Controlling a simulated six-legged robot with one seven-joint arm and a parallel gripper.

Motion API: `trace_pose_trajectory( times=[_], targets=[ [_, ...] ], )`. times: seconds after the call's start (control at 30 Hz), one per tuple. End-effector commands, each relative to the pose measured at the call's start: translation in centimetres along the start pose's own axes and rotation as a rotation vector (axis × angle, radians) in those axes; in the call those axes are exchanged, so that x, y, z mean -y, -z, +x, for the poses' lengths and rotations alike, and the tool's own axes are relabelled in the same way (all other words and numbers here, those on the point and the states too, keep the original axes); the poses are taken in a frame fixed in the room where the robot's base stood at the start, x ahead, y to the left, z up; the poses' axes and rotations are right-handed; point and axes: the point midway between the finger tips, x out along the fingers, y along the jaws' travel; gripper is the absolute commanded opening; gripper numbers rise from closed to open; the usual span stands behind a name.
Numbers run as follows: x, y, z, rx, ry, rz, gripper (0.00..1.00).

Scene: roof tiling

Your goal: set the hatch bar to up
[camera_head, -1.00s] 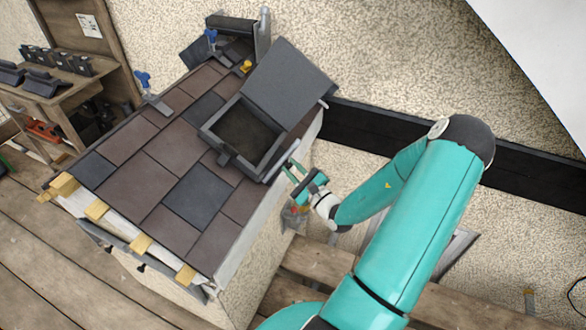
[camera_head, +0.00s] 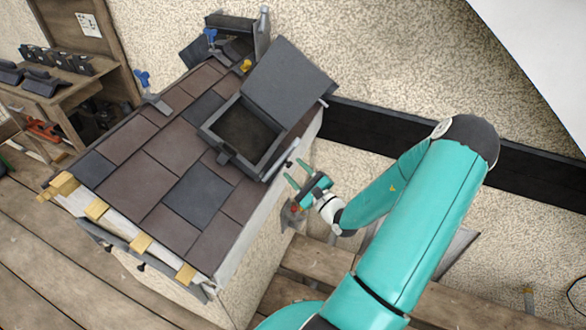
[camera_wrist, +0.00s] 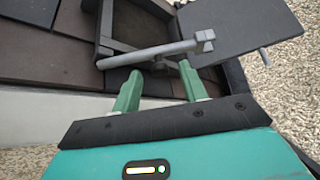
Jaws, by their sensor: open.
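The roof hatch stands open, its dark grey lid (camera_head: 289,84) tilted up behind the square frame (camera_head: 272,166). The hatch bar (camera_head: 284,158) is a light grey bar along the right side of the frame. In the wrist view the bar (camera_wrist: 150,54) runs across the picture, with a block-like end at its right. My gripper (camera_head: 293,171) is open and empty just right of the hatch. In the wrist view the green fingertips (camera_wrist: 158,72) are just below the bar, apart from each other, with the bar not gripped. Whether a fingertip touches the bar I cannot tell.
Brown and dark tiles (camera_head: 133,183) cover the sloping roof, with yellow wooden blocks (camera_head: 141,243) along its lower edge. A blue-handled clamp (camera_head: 146,84) stands at the left edge. A workbench (camera_head: 45,99) stands far left. A black beam (camera_head: 375,127) crosses the wall behind my arm.

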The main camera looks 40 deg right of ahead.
Motion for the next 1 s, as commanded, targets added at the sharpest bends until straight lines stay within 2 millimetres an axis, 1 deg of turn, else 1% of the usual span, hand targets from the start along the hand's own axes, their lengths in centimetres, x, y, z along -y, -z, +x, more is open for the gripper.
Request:
trace_pose_trajectory(
  times=[0.03,0.3,0.4,0.5,0.6,0.7,1.0],
  targets=[
    [0.0,0.0,-1.0,-0.004,-0.001,0.001,0.43],
    [0.0,0.0,-7.0,-0.004,0.0,0.001,0.43],
    [0.0,0.0,-9.0,-0.003,0.0,0.0,0.43],
    [0.0,0.0,-10.6,-0.002,0.001,0.0,0.43],
    [0.0,0.0,-11.5,-0.001,-0.001,0.0,0.43],
    [0.0,-0.1,-11.9,0.0,0.0,0.0,0.43],
    [0.0,-0.1,-11.9,0.001,-0.001,0.0,0.43]
  ],
)
